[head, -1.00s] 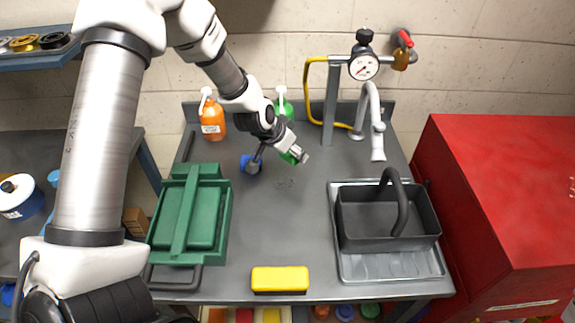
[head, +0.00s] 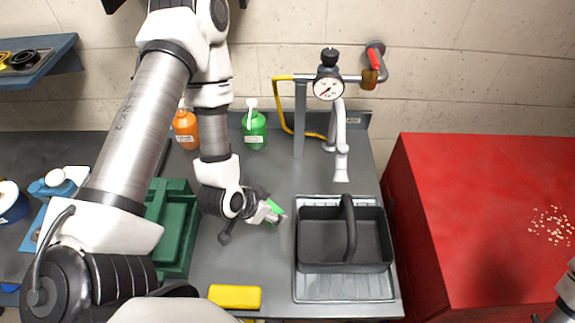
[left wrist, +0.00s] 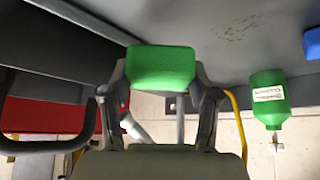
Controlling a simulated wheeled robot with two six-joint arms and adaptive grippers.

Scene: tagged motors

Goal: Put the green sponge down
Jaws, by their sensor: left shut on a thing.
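My left gripper (head: 268,213) is shut on the green sponge (head: 276,207), just left of the dark basin. In the left wrist view the green sponge (left wrist: 161,66) sits between the two fingers of my left gripper (left wrist: 162,82). In the head view most of the sponge is hidden by the gripper. I cannot tell how far it is above the grey worktop (head: 240,262). My right gripper is not in view.
A dark basin with a handle (head: 345,263) stands on a metal tray (head: 345,288). A green crate (head: 178,230) is partly behind my arm. A yellow block (head: 235,296) lies at the front edge. Orange (head: 186,130) and green (head: 254,130) bottles stand at the back.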

